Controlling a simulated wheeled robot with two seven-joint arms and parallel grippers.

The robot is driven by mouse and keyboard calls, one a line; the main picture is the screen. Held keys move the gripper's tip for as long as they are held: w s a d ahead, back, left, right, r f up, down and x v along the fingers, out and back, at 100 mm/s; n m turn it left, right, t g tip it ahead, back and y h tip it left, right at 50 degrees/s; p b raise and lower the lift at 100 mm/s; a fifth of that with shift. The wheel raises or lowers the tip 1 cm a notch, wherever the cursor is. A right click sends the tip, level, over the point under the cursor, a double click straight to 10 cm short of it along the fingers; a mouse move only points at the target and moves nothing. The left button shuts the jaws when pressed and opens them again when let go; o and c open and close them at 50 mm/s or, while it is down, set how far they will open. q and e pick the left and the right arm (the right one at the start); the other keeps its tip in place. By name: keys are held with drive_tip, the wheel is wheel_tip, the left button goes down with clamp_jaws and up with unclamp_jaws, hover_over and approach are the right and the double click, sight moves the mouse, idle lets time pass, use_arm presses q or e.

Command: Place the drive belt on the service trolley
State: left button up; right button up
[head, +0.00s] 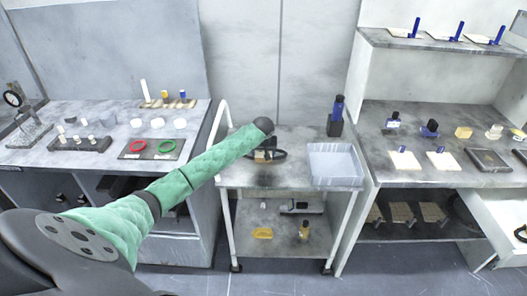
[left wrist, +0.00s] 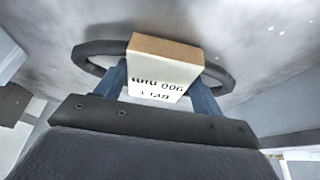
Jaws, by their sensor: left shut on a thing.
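The drive belt is a black ring with a printed, cardboard-coloured sleeve. In the head view the belt (head: 280,155) is at the end of my left arm, over the top shelf of the service trolley (head: 235,178). In the left wrist view the belt (left wrist: 95,48) curves out on both sides of the sleeve (left wrist: 158,82). My left gripper (left wrist: 158,92) is shut on the sleeve, with a blue finger on each side. In the head view the left gripper (head: 266,148) is partly hidden by the arm. I cannot tell whether the belt touches the shelf. My right gripper is not in view.
A grey tray (head: 336,178) fills the trolley top's right side, with a dark bottle (head: 336,120) behind it. The lower shelf holds a yellow item (head: 262,234) and other small things. Benches stand on both sides; red (head: 136,147) and green rings (head: 166,147) lie left.

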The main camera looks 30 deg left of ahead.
use_arm(q)
drive_tip(key=shift+f, duration=0.15)
drive_tip(key=o, duration=1.1)
drive_tip(key=shift+f, duration=0.1)
